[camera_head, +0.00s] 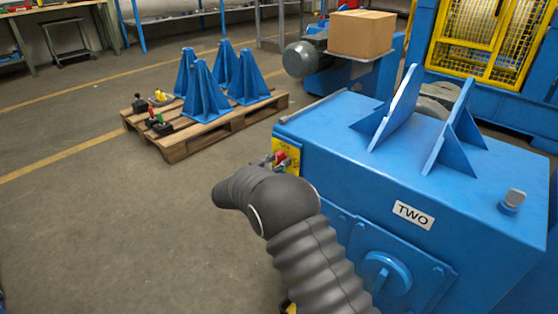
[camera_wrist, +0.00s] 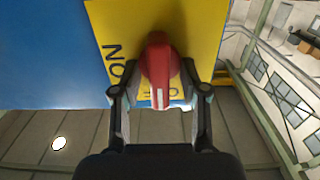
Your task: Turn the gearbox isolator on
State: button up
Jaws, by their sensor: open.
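The isolator is a red rotary knob (camera_wrist: 160,62) on a yellow plate (camera_wrist: 207,25) marked ON and OFF. The white line on the knob points toward the OFF lettering in the wrist view. My gripper (camera_wrist: 160,84) is open, with one finger on each side of the knob; I cannot tell whether either finger touches it. In the head view the yellow plate (camera_head: 292,150) is on the end face of the blue gearbox housing (camera_head: 330,130), and the red knob (camera_head: 281,157) shows just beyond my dark arm. My gripper is mostly hidden there.
The blue housing carries a TWO label (camera_head: 413,215), upright fins and a round cover (camera_head: 387,273). A wooden pallet (camera_head: 190,140) with blue stands is at the back left. A cardboard box (camera_head: 362,34) sits behind. Floor at the left is clear.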

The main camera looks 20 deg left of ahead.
grip_shut()
jog(key=shift+f+m+b, duration=0.1)
jog(key=shift+m+b, duration=0.2)
jog(key=shift+b, duration=0.05)
jog(key=m+b, duration=0.2)
jog(key=b, duration=0.1)
jog(key=shift+f, duration=0.15)
jog(key=m+b, duration=0.6)
jog(key=m, duration=0.1)
jog(key=shift+s+d+f, duration=0.1)
jog(key=shift+d, duration=0.1)
jog(key=m+b, duration=0.2)
jog(key=m, duration=0.6)
jog(key=shift+d, duration=0.1)
jog(key=shift+m, duration=0.3)
